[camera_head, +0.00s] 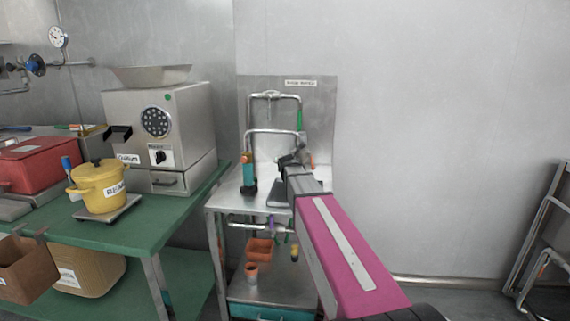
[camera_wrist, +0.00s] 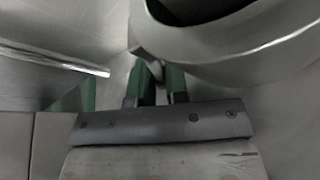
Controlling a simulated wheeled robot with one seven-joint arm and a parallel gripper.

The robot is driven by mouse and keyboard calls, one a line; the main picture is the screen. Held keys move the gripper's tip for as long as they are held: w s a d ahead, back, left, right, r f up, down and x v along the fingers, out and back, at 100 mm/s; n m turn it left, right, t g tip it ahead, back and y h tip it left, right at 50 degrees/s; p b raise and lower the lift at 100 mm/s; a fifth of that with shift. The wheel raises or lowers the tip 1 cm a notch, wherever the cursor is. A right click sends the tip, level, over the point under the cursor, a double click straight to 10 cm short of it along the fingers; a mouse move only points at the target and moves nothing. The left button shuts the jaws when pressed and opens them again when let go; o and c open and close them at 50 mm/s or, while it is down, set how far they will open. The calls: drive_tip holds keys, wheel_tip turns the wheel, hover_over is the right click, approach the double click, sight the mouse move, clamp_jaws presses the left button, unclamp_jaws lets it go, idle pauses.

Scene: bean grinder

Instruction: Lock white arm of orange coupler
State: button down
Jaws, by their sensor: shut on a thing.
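My gripper (camera_head: 292,160) is at the metal pipe stand, at the far end of my pink and grey arm. In the wrist view its green finger pads (camera_wrist: 160,82) are close together around a thin pale metal piece (camera_wrist: 157,70), which looks like the coupler's white arm. A large curved metal body (camera_wrist: 230,45) with a dark opening fills the upper right of the wrist view, just beyond the fingers. In the head view a small orange part (camera_head: 312,160), perhaps the orange coupler, shows just right of my gripper. My gripper hides most of it.
The steel stand (camera_head: 225,202) carries bent pipes (camera_head: 272,132) and a teal-and-orange fitting (camera_head: 249,178) left of my gripper. A green table (camera_head: 140,226) holds a grinder (camera_head: 185,115) and yellow pot (camera_head: 98,186). The wall behind is bare; a rack (camera_head: 540,235) stands far right.

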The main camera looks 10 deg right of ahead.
drive_tip(key=c, duration=1.1)
unclamp_jaws()
drive_tip(key=v, duration=1)
drive_tip(key=shift+s+a+r, duration=0.1)
drive_tip(key=shift+s+r, duration=0.05)
drive_tip(key=shift+s, duration=0.25)
drive_tip(key=c, duration=0.3)
drive_tip(key=shift+a+f, duration=0.2)
drive_tip(key=shift+f, duration=0.15)
